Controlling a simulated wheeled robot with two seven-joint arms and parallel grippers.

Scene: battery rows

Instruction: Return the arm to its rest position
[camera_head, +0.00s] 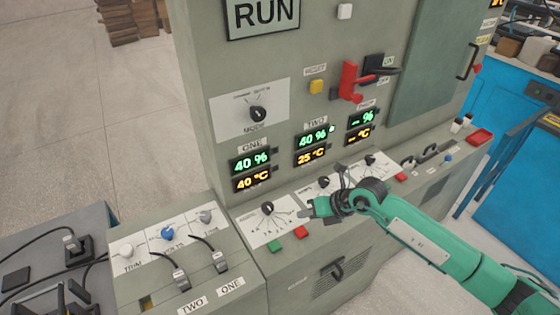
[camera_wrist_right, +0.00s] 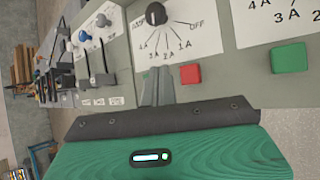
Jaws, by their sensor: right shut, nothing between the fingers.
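My right arm (camera_head: 430,240) is green and reaches in from the lower right over the sloped control desk. My right gripper (camera_head: 307,210) has its fingers together and empty, beside the first rotary dial (camera_head: 267,208) and its red button (camera_head: 300,232). In the right wrist view the closed fingers (camera_wrist_right: 158,90) appear just below a black dial (camera_wrist_right: 156,14) marked in amps and OFF. A red button (camera_wrist_right: 190,74) is to their right. Whether the fingers touch the desk cannot be told. My left gripper is not in view.
A tall cabinet carries a mode knob (camera_head: 258,114), lit displays (camera_head: 250,162) and a red lever (camera_head: 349,82). Levers (camera_head: 180,278) and small knobs stand at the desk's left. Open floor shows at left.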

